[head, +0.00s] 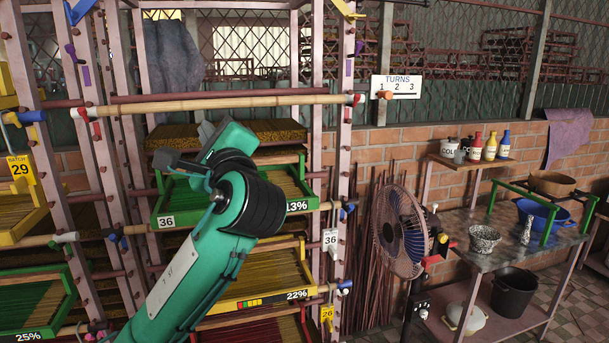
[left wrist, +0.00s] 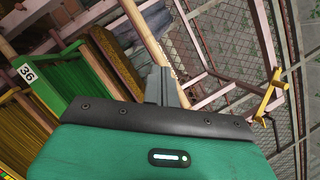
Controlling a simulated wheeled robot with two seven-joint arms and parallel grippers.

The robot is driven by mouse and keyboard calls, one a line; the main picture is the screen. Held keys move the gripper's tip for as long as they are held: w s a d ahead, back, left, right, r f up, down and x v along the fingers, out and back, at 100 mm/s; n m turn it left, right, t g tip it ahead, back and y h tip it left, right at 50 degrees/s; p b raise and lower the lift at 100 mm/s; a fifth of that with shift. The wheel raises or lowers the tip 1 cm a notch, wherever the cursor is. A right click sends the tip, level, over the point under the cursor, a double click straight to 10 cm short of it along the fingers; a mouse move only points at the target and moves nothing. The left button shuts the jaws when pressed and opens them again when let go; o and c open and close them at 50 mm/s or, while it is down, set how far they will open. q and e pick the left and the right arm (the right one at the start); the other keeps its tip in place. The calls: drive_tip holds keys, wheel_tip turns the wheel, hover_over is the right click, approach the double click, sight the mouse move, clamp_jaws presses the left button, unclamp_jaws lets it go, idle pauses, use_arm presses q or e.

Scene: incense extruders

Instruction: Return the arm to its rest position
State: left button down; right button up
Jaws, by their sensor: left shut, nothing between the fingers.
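My left arm, green with a black joint, reaches up across the head view in front of the drying rack. My left gripper (head: 166,160) shows as a small dark shape at the far end of the arm, near the left side of the green tray marked 36 (head: 167,221). In the left wrist view the gripper (left wrist: 161,76) has its grey fingers together and holds nothing. A bamboo pole (head: 215,104) lies across the rack above it. The pole also seems to show behind the fingers in the left wrist view (left wrist: 142,30). My right gripper is not in view.
The rack's pink posts (head: 343,150) stand close around the arm. A yellow tray marked 22% (head: 262,302) sits below. To the right are a fan (head: 401,231), a work table (head: 478,262) with bowls, and a shelf with bottles (head: 476,147).

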use_arm(q)
drive_tip(key=s+a+f+n+g+h, duration=0.2)
drive_tip(key=f+n+g+h, duration=0.1)
drive_tip(key=f, duration=1.5)
drive_tip(key=s+a+f+n+g+h, duration=0.2)
drive_tip(key=f+n+g+h, duration=0.15)
drive_tip(key=f, duration=1.35)
drive_tip(key=s+a+f+n+g+h, duration=0.25)
drive_tip(key=s+f+n+g, duration=0.2)
drive_tip(key=s+f, duration=0.95)
drive_tip(key=s+f+n+g+h, duration=0.1)
drive_tip(key=s+f+n+g, duration=0.15)
drive_tip(key=s+f, duration=0.4)
drive_tip(key=s+f+n+g+h, duration=0.15)
drive_tip(key=s+f+n, duration=0.25)
drive_tip(key=s, duration=0.6)
wheel_tip(320, 180, down, 29)
drive_tip(key=g, duration=0.1)
drive_tip(key=s+a+f, duration=0.2)
drive_tip(key=s+f, duration=0.8)
drive_tip(key=s+a+f+g, duration=0.1)
drive_tip(key=s+a+f, duration=0.1)
drive_tip(key=s+f, duration=0.7)
wheel_tip(320, 180, down, 2)
drive_tip(key=shift+s+f+y, duration=0.2)
drive_tip(key=shift+s+y, duration=0.15)
drive_tip(key=shift+y, duration=0.1)
